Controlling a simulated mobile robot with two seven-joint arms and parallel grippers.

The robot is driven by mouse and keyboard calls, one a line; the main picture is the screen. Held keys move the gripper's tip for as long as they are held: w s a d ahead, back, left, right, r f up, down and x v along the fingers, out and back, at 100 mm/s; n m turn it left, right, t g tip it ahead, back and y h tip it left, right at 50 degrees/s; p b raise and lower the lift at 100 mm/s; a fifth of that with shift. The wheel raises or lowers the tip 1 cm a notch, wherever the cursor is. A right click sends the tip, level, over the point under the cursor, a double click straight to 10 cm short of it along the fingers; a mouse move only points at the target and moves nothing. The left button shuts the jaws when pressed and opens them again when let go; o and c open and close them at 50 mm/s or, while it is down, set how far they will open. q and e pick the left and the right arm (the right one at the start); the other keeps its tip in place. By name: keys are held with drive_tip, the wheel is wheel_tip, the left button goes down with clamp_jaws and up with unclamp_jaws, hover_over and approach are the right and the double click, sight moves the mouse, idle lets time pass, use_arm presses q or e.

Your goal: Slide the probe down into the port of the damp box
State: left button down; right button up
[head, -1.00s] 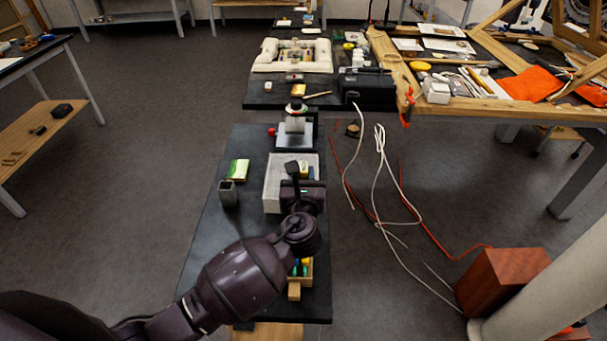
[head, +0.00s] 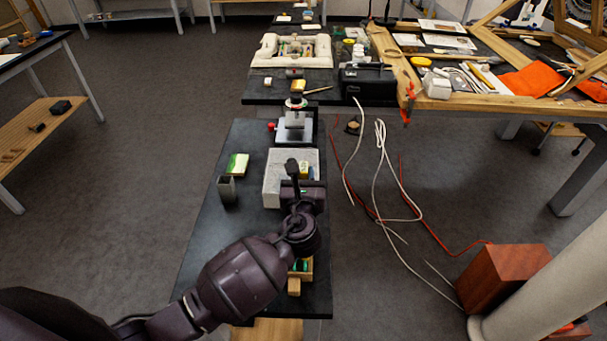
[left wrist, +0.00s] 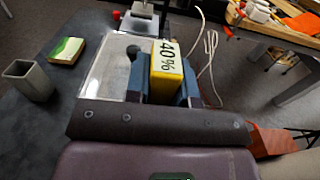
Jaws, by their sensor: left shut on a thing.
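My left gripper (head: 304,175) is shut on a yellow block marked "40%" (left wrist: 167,60), which I take to be the probe. In the left wrist view the gripper's blue-grey fingers (left wrist: 166,90) stand on both sides of it. It also shows as a small yellow patch in the head view (head: 304,166). A pale, flat-topped box (head: 273,183), seemingly the damp box, lies under and beside the gripper; it also shows in the left wrist view (left wrist: 104,75). I cannot make out the port or whether the probe touches the box. My right gripper is out of view.
A grey open cup (head: 227,190) and a green-and-yellow packet (head: 238,164) stand left of the box. A metal stand (head: 295,128) is behind it. A wooden tray (head: 294,286) is in front. Loose cables (head: 381,165) lie on the floor to the right.

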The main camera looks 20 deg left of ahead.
use_arm(q)
drive_tip(key=shift+f+b, duration=0.7)
drive_tip(key=shift+f, duration=0.55)
drive_tip(key=shift+f+b, duration=0.75)
drive_tip(key=shift+f, duration=0.4)
drive_tip(key=shift+s+f, duration=0.1)
drive_tip(key=shift+f, duration=0.25)
